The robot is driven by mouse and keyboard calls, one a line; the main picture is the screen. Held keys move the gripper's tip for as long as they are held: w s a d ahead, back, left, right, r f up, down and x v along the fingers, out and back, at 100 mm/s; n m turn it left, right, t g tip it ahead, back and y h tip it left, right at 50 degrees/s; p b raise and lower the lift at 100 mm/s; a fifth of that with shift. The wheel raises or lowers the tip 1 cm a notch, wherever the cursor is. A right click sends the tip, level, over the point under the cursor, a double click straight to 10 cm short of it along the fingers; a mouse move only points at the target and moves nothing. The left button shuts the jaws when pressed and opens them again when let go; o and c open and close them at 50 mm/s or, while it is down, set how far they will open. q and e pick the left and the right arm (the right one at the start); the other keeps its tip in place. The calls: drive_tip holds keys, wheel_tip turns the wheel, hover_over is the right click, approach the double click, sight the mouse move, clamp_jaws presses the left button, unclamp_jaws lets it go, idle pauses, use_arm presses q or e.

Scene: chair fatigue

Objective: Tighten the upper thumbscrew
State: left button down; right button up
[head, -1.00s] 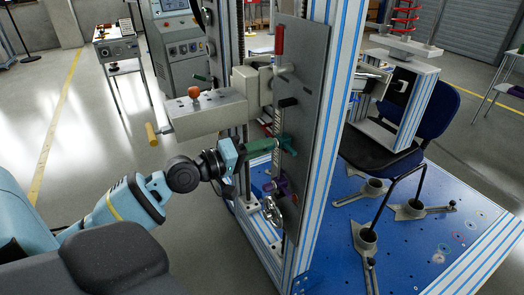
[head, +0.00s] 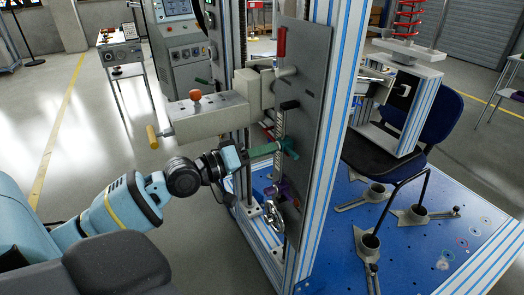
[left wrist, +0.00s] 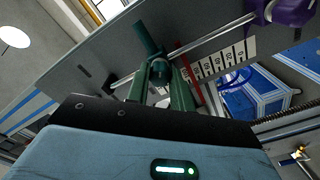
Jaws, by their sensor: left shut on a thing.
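The upper thumbscrew, a teal bar-shaped knob, sits on the grey upright plate in the head view (head: 291,149). It also shows in the left wrist view (left wrist: 150,40), its bar tilted, with a round hub beneath. My left gripper (head: 277,149) reaches it from the left. Its green fingers, seen in the left wrist view (left wrist: 160,92), are shut on the thumbscrew, one on each side of the hub. The fingers hide part of the hub. A purple thumbscrew (head: 283,190) sits lower on the plate and shows at the wrist view's upper right (left wrist: 290,12). My right gripper is out of view.
The grey plate (head: 306,90) carries a red handle (head: 281,41) and a numbered scale (left wrist: 225,62). A grey beam with an orange knob (head: 195,95) juts out above my left arm. A chrome handwheel (head: 273,215) is below. A blue chair (head: 440,125) stands behind the frame.

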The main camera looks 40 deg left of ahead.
use_arm(q)
drive_tip(key=c, duration=1.2)
unclamp_jaws()
drive_tip(key=b+v, duration=0.2)
drive_tip(key=v, duration=0.5)
drive_tip(key=shift+s, duration=0.35)
drive_tip(key=shift+a, duration=0.1)
